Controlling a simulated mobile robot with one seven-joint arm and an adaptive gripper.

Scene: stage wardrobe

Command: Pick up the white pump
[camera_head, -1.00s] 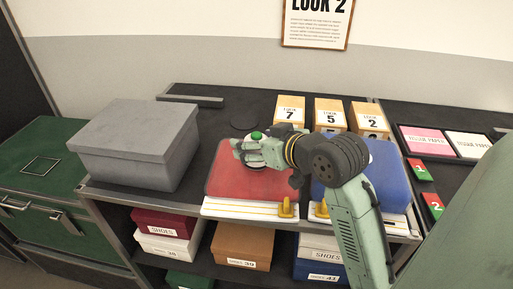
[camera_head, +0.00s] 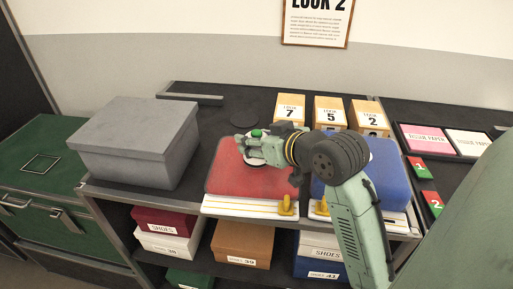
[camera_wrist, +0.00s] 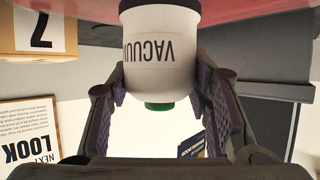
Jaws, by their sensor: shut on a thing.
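The white pump (camera_wrist: 160,48) has a "VACUUM" label and a green button (camera_wrist: 158,106), and appears upside down in the wrist view. In the head view its green top (camera_head: 257,133) shows above my gripper (camera_head: 249,147), over the red bag (camera_head: 245,181). My gripper's fingers (camera_wrist: 162,85) are on both sides of the pump, shut on it. The pump's wide end is at the red surface along the top of the wrist view; I cannot tell whether it touches. My fingers and wrist hide part of the pump in the head view.
A blue bag (camera_head: 372,180) lies right of the red bag, partly behind my arm. A grey box (camera_head: 138,143) stands left. Numbered card boxes (camera_head: 328,112) stand behind. Shoe boxes (camera_head: 243,243) fill the shelf below. The dark tabletop behind the red bag is mostly clear.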

